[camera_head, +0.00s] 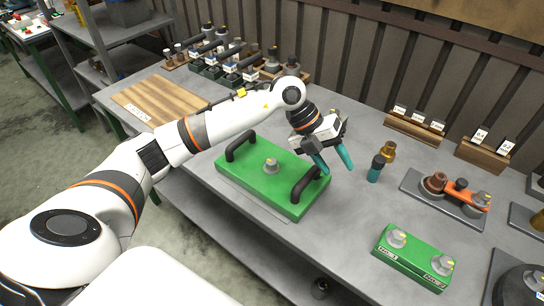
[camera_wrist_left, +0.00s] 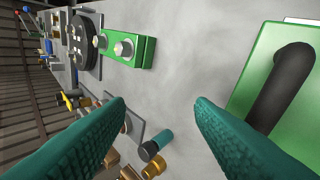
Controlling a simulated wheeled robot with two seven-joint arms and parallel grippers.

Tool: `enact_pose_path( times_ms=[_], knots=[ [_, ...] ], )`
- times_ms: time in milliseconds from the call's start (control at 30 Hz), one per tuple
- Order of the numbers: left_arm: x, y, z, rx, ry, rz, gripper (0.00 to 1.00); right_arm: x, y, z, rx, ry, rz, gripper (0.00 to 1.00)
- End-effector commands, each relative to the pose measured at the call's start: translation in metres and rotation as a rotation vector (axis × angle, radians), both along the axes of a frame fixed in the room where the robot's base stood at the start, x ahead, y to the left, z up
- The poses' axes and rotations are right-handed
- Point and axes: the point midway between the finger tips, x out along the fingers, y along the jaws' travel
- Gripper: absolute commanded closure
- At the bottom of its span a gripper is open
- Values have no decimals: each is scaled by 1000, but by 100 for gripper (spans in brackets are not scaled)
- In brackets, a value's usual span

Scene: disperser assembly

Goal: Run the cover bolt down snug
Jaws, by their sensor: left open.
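The green cover (camera_head: 232,178) with two black handles lies on the grey bench. A silver bolt with a yellow mark, the cover bolt (camera_head: 271,165), stands at its middle. My left gripper (camera_head: 334,169) has teal fingers, open and empty, above the right end of the cover near the far handle. The cover's edge and one black handle (camera_wrist_left: 283,85) show at the right there; the cover bolt is out of that view. My right gripper is not in view.
A teal-and-black cylinder (camera_head: 376,169) and a brass piece (camera_head: 388,151) stand right of my left gripper. A green block (camera_head: 412,260) with two bolts sits at the front right. A plate with an orange part (camera_head: 460,192) lies behind it. Wooden racks (camera_head: 413,128) line the back.

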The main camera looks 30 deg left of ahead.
Motion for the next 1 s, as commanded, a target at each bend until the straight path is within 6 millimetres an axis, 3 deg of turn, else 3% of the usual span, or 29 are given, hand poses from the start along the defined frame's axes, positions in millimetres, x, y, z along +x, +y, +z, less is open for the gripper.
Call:
enact_pose_path(
  times_ms=[33,100,200,300,433,567,1000],
  knots=[
    [9,36,1,146,25,37,51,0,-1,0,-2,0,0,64],
    [13,80,3,319,73,94,51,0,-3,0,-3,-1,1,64],
    [14,130,12,498,131,175,51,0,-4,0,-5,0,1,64],
    [12,159,21,602,172,234,51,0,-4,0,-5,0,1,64],
    [10,173,20,652,195,262,51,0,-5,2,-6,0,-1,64],
    [9,173,4,653,200,261,51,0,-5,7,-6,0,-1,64],
    [9,172,-77,651,196,259,51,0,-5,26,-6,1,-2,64]
  ],
)
